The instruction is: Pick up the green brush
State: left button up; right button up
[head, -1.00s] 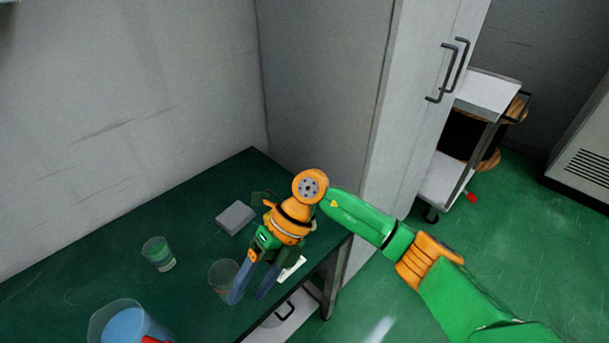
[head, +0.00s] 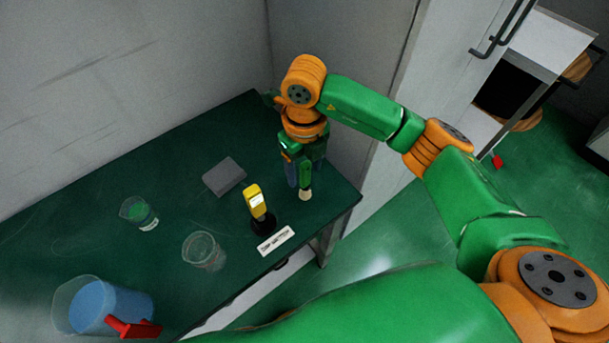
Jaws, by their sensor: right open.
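The green brush (head: 305,182) stands upright near the right end of the dark green table, with its pale tip low by the tabletop. My right gripper (head: 300,175) points down at the brush, and its blue-grey fingers are open around or just beside it. I cannot tell whether the fingers touch the brush. The upper part of the brush is partly hidden by the gripper. My left gripper is not in view.
A yellow device (head: 256,202) on a dark stand is left of the gripper, with a white label (head: 276,241) in front. A cabinet (head: 345,50) rises behind.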

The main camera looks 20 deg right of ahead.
aim_at(305, 177)
jog(key=f, duration=0.4)
jog(key=shift+w+d+f+p, duration=0.25)
jog(key=shift+w+f+p, duration=0.1)
grip_shut()
jog(key=shift+r, duration=0.15)
